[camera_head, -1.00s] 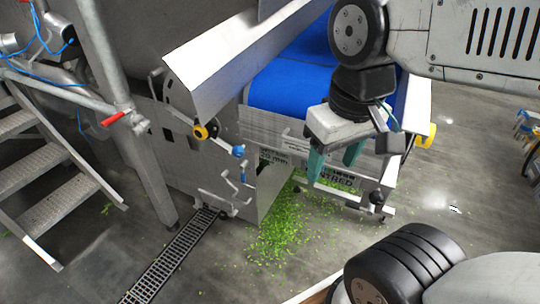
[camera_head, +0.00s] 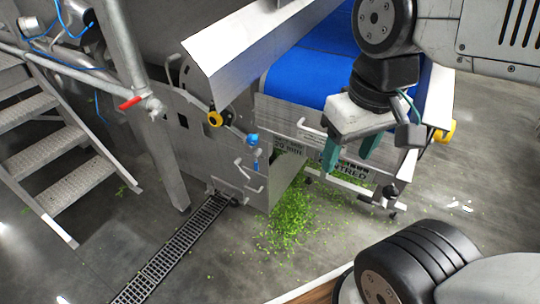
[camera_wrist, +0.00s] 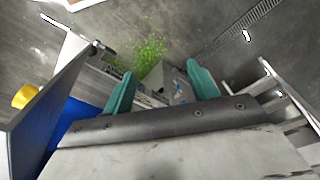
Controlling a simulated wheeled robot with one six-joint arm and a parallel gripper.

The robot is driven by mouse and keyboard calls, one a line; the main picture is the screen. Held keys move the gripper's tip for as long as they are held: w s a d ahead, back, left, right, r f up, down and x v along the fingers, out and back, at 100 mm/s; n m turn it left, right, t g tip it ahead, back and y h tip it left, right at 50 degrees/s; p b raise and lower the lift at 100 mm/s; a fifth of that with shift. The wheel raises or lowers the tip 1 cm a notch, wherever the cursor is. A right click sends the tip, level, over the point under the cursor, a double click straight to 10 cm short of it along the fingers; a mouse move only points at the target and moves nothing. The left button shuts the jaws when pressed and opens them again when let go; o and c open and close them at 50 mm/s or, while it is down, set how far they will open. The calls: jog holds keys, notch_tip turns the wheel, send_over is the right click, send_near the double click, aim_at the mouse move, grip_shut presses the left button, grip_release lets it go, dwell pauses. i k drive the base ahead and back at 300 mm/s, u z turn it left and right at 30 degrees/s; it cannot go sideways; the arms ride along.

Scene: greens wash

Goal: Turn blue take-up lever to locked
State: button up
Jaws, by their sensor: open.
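The blue take-up lever appears as a blue knob (camera_head: 252,139) on the grey side panel of the machine. A smaller blue handle (camera_head: 256,160) sits just below it; which setting the lever is at cannot be told. My gripper (camera_head: 347,164) has two teal fingers spread apart and empty. It hangs to the right of the blue knob, in front of the belt end, apart from it. In the wrist view the open fingers (camera_wrist: 160,70) frame the side panel, with small blue parts (camera_wrist: 179,87) between them, too small to tell apart.
The blue belt (camera_head: 305,75) and metal guard (camera_head: 250,50) stand above. Green scraps (camera_head: 292,215) and a drain grate (camera_head: 175,255) lie on the floor. Metal stairs (camera_head: 50,150) are at left.

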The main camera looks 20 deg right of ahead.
aim_at(258, 151)
jog(key=u, duration=0.85)
jog(key=k, duration=1.1)
jog(key=u, duration=1.6)
jog(key=i, duration=0.95)
jog(key=z, duration=1.15)
jog(key=i, duration=0.75)
jog(key=z, duration=0.85)
